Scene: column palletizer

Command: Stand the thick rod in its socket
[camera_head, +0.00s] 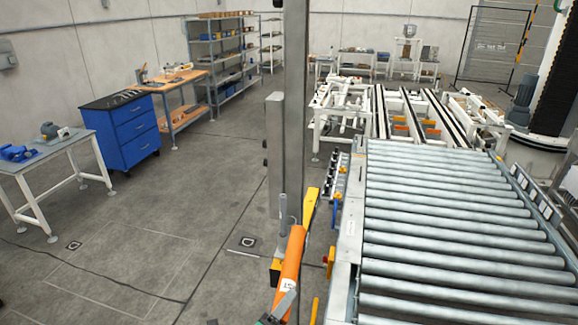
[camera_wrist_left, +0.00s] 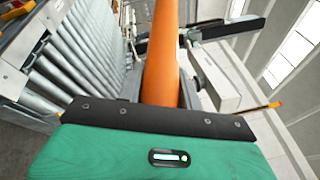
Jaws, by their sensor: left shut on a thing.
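The thick orange rod (camera_head: 290,265) stands tilted at the lower middle of the head view, its upper end leaning right. It also runs up the middle of the left wrist view (camera_wrist_left: 163,55). My left gripper (camera_head: 284,302) is shut on the rod near the bottom edge of the head view. Its dark fingers show in the left wrist view (camera_wrist_left: 172,92) around the rod. The rod's lower end is hidden. I cannot make out the socket for sure. My right gripper is in neither view.
A grey metal post (camera_head: 294,100) rises right behind the rod, with a yellow bracket (camera_head: 311,207) near its foot. A roller conveyor (camera_head: 450,230) fills the right side. A blue drawer cabinet (camera_head: 131,125) and a white table (camera_head: 45,160) stand left. The floor between is free.

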